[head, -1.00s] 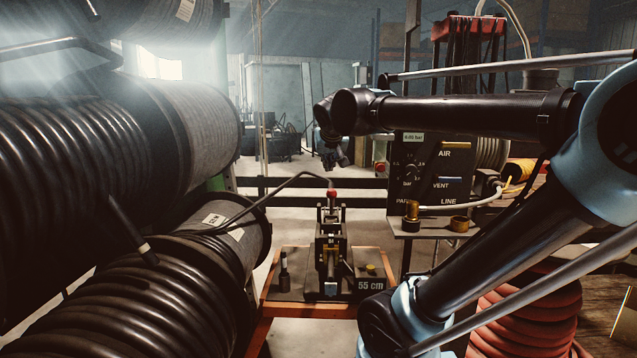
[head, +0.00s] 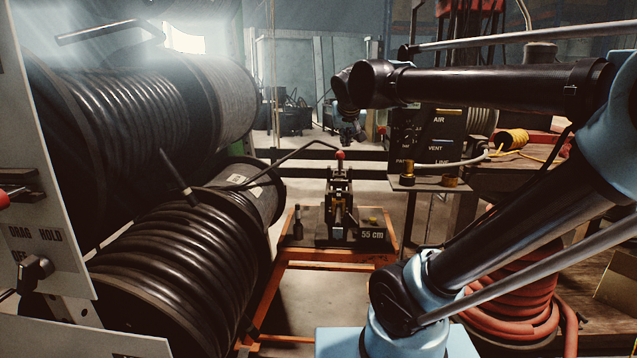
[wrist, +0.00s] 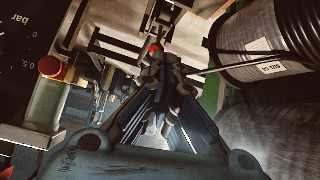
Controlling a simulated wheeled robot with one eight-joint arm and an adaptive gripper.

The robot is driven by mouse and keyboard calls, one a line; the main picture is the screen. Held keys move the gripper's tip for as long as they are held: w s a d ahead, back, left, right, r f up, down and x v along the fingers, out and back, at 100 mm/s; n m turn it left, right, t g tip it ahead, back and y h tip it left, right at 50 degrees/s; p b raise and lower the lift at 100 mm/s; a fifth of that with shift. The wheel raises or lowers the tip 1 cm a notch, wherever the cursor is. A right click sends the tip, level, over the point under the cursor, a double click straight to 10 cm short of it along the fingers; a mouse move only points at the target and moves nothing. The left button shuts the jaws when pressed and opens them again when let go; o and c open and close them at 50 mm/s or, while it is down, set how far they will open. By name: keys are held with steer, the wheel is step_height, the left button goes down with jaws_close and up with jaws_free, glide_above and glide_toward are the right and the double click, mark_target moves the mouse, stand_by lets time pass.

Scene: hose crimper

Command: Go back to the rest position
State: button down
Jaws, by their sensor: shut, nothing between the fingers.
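My gripper (head: 347,134) hangs at the end of my raised arm, in the upper middle of the head view. It is small and dark there. In the wrist view my gripper (wrist: 163,62) has its fingers together with nothing between them. The hose crimper (head: 339,208), with a red-tipped lever, stands upright on an orange-framed stand (head: 328,264) marked 55 cm. In the head view the gripper appears above the crimper, apart from it. In the wrist view a red knob shows just beyond the fingertips; I cannot tell the gap.
Large black hose reels (head: 198,255) fill the left side. A white panel (head: 45,215) marked DRAG, HOLD and OFF stands at the near left. A red hose coil (head: 508,305) lies at the lower right.

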steer(key=s+d+f+g, duration=0.2)
steer(key=s+d+f, duration=0.1)
steer(key=s+f, duration=0.4)
steer(key=s+d+f+g, duration=0.3)
steer(key=s+f, duration=0.5)
steer(key=f, duration=0.4)
steer(key=s+d+f+g, duration=0.2)
steer(key=s+d+f, duration=0.2)
steer(key=s+f, duration=0.4)
steer(key=shift+s+d+f+m, duration=0.15)
steer(key=shift+d+f+m, duration=0.25)
steer(key=shift+f, duration=0.3)
steer(key=shift+w+f+g, duration=0.2)
steer(key=shift+w+g, duration=0.1)
steer(key=shift+w, duration=0.15)
